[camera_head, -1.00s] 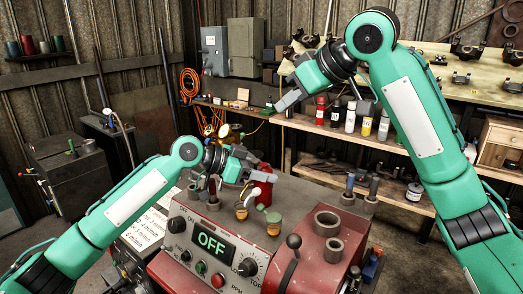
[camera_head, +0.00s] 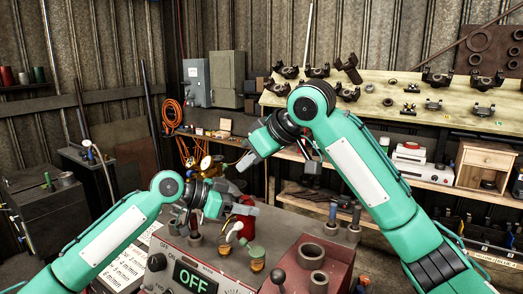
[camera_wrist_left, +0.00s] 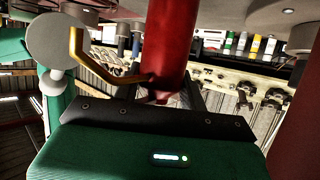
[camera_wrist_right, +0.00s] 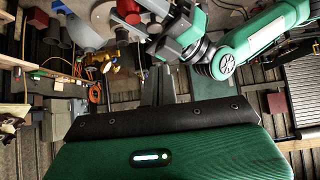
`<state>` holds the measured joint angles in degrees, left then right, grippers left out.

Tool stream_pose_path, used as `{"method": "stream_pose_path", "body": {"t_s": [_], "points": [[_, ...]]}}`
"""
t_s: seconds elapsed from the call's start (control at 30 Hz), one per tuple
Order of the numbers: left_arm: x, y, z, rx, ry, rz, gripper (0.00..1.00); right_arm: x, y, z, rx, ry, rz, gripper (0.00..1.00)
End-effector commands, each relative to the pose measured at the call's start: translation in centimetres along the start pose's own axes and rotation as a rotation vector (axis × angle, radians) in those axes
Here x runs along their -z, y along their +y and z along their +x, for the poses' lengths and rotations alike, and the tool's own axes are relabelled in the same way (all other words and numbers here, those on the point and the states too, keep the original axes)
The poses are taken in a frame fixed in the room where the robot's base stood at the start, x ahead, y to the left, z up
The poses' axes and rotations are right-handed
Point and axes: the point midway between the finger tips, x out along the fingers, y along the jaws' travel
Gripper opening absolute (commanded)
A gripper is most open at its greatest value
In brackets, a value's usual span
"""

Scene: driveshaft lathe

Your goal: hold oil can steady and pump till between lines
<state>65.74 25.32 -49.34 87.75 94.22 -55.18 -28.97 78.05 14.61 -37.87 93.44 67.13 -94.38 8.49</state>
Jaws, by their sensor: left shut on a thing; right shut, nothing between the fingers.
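The red oil can (camera_head: 244,221) is on the lathe headstock, partly hidden by my left gripper (camera_head: 246,209). In the left wrist view the red can body (camera_wrist_left: 167,45) is at the fingers, with a bent brass-coloured rod beside it. My left gripper is shut on the can. My right gripper (camera_head: 243,162) is shut and empty, above and apart from the can. An amber cup with a green lid (camera_head: 257,258) stands in front of the can; its lines are too small to see. In the right wrist view my left gripper (camera_wrist_right: 165,45) shows near the red can (camera_wrist_right: 128,10).
The headstock panel shows OFF (camera_head: 194,279) on its display. Grey hollow cylinders (camera_head: 311,254) and a black-knobbed lever (camera_head: 278,277) stand to the right of the cup. A long workbench with parts (camera_head: 430,130) runs behind.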

Motion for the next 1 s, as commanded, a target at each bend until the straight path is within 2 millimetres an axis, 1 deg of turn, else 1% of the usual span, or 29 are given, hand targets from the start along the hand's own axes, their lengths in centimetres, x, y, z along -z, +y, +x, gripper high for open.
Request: {"method": "stream_pose_path", "body": {"t_s": [0.03,0.1,0.2,0.3,0.5,0.83,1.0], "points": [[-0.7,0.1,0.3,-0.005,-0.012,-0.005,0.17,-0.1,0.0,1.2,0.001,-0.002,0.001,0.00],[-0.7,0.1,0.3,-0.005,-0.012,-0.005,0.17,-0.1,-0.1,2.6,0.002,-0.002,0.001,0.00],[-0.7,0.1,0.3,-0.004,-0.012,-0.005,0.17,-1.4,0.1,3.6,-0.001,-0.001,0.002,0.00],[-0.7,0.1,0.3,-0.004,-0.012,-0.005,0.17,-2.2,0.1,4.5,-0.001,-0.001,0.002,0.00],[-0.7,0.1,0.3,-0.004,-0.012,-0.005,0.17,-2.9,0.0,5.2,-0.001,0.001,0.000,0.00],[-0.7,0.1,0.3,-0.004,-0.012,-0.005,0.17,-3.0,0.0,5.2,-0.001,0.000,0.000,0.00],[-0.7,0.1,0.3,-0.004,-0.012,-0.005,0.17,-4.2,0.1,6.5,-0.001,-0.002,0.002,0.00]]}}
